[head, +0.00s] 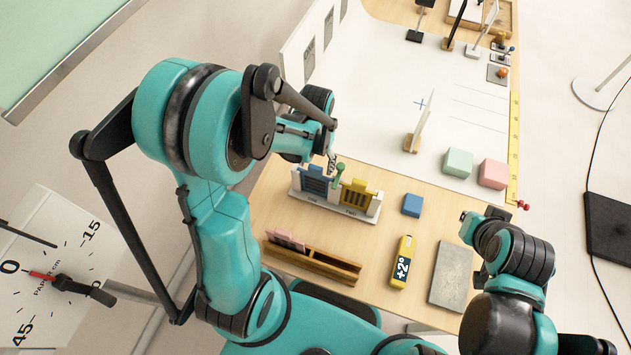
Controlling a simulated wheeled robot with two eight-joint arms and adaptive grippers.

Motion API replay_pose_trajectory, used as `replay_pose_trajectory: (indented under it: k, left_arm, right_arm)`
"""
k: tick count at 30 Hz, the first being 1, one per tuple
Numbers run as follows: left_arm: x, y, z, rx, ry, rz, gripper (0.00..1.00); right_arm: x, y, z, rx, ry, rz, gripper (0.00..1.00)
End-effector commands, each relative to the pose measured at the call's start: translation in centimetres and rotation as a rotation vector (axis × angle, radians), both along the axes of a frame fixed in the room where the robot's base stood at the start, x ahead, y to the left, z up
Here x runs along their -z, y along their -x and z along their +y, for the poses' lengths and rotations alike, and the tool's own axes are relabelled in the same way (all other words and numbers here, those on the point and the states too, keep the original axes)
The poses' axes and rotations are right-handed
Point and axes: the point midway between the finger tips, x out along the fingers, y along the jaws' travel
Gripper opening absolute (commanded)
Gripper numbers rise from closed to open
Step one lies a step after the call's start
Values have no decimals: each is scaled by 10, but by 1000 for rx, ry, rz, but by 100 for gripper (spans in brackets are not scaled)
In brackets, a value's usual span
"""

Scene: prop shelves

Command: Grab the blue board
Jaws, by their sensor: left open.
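The blue board (314,183) stands upright in the left part of a white stand (334,206) on the wooden table. A yellow board (356,194) stands in the right part, with a green piece (339,171) between them. My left gripper (331,162) is open, just above and beside the blue board's upper right side. Its fingers are small and partly hidden by its own arm, so contact cannot be told. My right gripper (468,226) is at the table's right side, away from the stand; its jaws are unclear.
A blue cube (411,205), a yellow device (402,262) and a grey plate (451,275) lie right of the stand. A wooden rack (312,262) is in front. Green (458,161) and pink (492,174) blocks sit behind on a white sheet (375,85).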

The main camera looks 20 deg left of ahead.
Motion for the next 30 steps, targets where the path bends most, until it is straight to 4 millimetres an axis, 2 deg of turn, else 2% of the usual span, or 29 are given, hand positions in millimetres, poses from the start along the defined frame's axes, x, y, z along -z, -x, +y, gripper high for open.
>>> replay_pose_trajectory:
  k: [3,6,14,17,21,30]
  left_arm:
    - [21,1,1,0,0,0,62]
    - [30,1,1,0,0,-1,62]
    - [32,1,0,0,0,-1,62]
    - [32,1,0,0,0,-1,38]
    - [32,1,0,0,0,-1,1]
    - [30,1,0,0,0,-1,0]
  right_arm:
    - [7,0,0,0,0,0,0]
    - [8,0,0,0,0,0,0]
    - [8,0,0,0,0,0,0]
    - [8,0,0,0,0,0,0]
    - [8,0,0,0,0,0,0]
    - [8,0,0,0,0,0,0]
